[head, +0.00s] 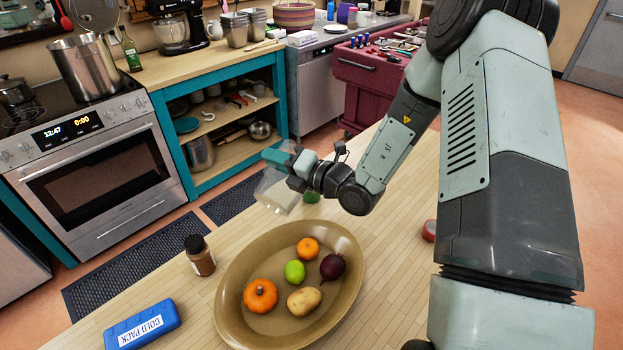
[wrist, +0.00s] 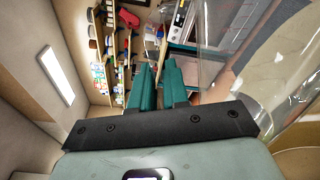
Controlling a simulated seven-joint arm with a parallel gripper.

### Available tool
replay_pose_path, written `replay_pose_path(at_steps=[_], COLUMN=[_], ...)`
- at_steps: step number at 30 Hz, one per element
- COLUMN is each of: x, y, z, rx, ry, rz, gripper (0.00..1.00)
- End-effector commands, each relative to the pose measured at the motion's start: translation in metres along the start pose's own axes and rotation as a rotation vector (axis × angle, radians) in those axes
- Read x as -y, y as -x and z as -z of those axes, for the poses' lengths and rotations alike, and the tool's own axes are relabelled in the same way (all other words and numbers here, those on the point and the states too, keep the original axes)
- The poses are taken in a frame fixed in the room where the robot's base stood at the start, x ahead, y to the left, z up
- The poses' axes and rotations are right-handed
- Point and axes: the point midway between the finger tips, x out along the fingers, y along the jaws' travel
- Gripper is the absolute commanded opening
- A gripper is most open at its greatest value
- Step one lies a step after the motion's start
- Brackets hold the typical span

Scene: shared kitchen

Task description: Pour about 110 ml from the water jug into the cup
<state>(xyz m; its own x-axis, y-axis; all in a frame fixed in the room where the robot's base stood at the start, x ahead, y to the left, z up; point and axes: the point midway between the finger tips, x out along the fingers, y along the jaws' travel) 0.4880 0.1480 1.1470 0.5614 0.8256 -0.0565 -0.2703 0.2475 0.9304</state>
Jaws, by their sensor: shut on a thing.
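The clear water jug (head: 277,192) is in the head view, held above the far edge of the wooden counter and tilted. My gripper (head: 283,160) is shut on it near its top. In the wrist view, the teal fingers of my gripper (wrist: 161,88) are close together, and the clear wall of the jug (wrist: 285,75) fills the right side. The water level in the jug cannot be made out. I cannot make out the cup in either view; my arm, gripper and jug cover part of the counter.
A large oval bowl (head: 232,318) holds several fruits and vegetables. A small green thing (head: 311,197) is below my gripper, and a red round thing (head: 429,231) is at right.

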Motion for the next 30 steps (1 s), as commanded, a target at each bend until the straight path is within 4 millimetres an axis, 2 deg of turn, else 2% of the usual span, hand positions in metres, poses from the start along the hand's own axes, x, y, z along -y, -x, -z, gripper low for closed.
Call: replay_pose_path(at_steps=[30], x=[-0.002], y=[0.000], z=[-0.011], rx=[-0.002], ry=[-0.043], rz=[-0.003], gripper=[0.00])
